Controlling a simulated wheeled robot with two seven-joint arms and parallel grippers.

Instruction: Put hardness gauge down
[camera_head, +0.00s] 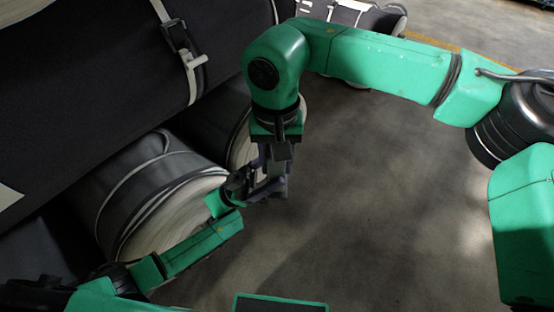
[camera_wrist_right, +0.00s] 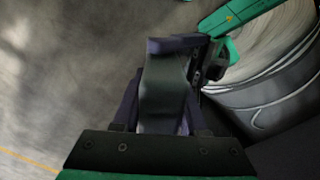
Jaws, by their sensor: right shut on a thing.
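My right arm reaches in from the right in the head view, and its gripper (camera_head: 270,160) points down. It is shut on a dark grey, blocky thing, which I take to be the hardness gauge (camera_wrist_right: 163,92). In the right wrist view the gauge sits between the two dark fingers. My left arm comes in from the lower left, and its gripper (camera_head: 258,187) is right beside the right gripper and the gauge. A dark finger lies across the gauge's far end in the wrist view. The overlap hides whether the left jaws grip it.
Large dark rolls with pale ends and straps fill the left; one lower roll (camera_head: 165,190) is close behind my left forearm. Another strapped roll (camera_head: 355,15) lies at the top. The concrete floor (camera_head: 385,220) is clear in the middle and right.

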